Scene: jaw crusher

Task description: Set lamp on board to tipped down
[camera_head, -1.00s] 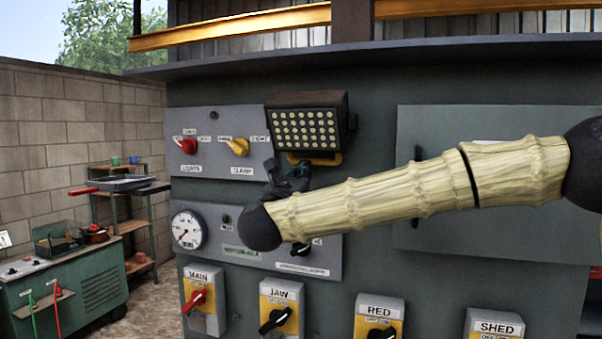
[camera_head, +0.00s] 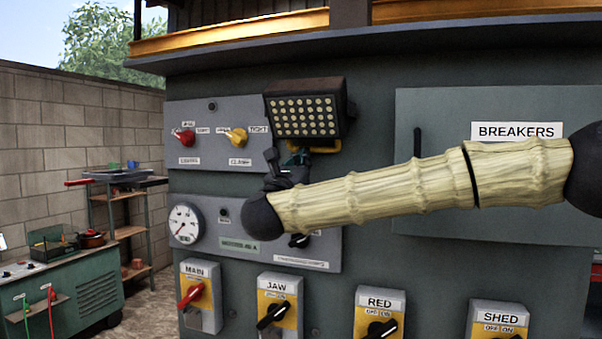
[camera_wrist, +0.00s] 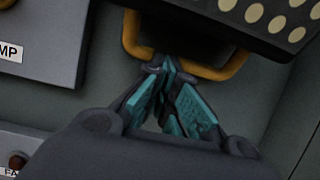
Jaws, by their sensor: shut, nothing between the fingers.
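The lamp (camera_head: 303,116) is a dark box with rows of pale round lights, mounted on the grey board. Its lit face points outward toward me. A yellow bracket or handle (camera_head: 328,147) shows along its lower edge, and in the wrist view the yellow bar (camera_wrist: 132,36) curves under the lamp (camera_wrist: 268,14). My gripper (camera_head: 297,160) is just below the lamp, partly hidden behind my arm's end. In the wrist view my gripper (camera_wrist: 172,75) is shut and empty, its teal fingertips close to the yellow bar. I cannot tell if they touch it.
Left of the lamp is a panel with a red knob (camera_head: 186,137) and a yellow knob (camera_head: 237,137). A gauge (camera_head: 186,224) and a black knob (camera_head: 299,240) sit below. Several switch boxes line the bottom. The breakers door (camera_head: 440,230) is at right.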

